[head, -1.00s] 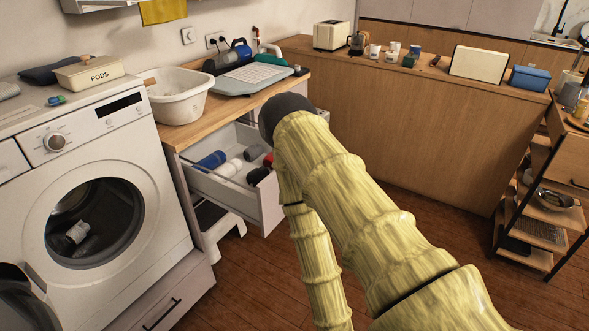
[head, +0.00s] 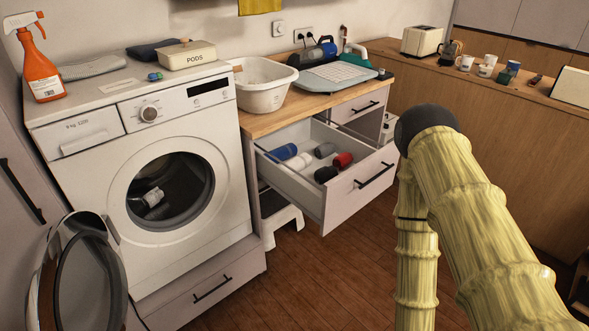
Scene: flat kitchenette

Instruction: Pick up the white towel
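Several rolled cloths lie in the open drawer (head: 340,205) right of the washing machine. A white roll (head: 299,161), which looks like the white towel, lies among them. A blue roll (head: 283,152) is to its left, a grey roll (head: 325,150) is behind it to the right, and red (head: 343,160) and black (head: 326,174) rolls are to its right. My yellow-covered arm stands at the right of the view, apart from the drawer. My gripper is not in view.
The washing machine (head: 160,125) has its round door (head: 85,275) swung open, with a whitish item (head: 151,198) in the drum. A white basin (head: 263,86) stands on the wooden counter above the drawer. A white step stool (head: 279,221) is below it. Wooden floor in front is clear.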

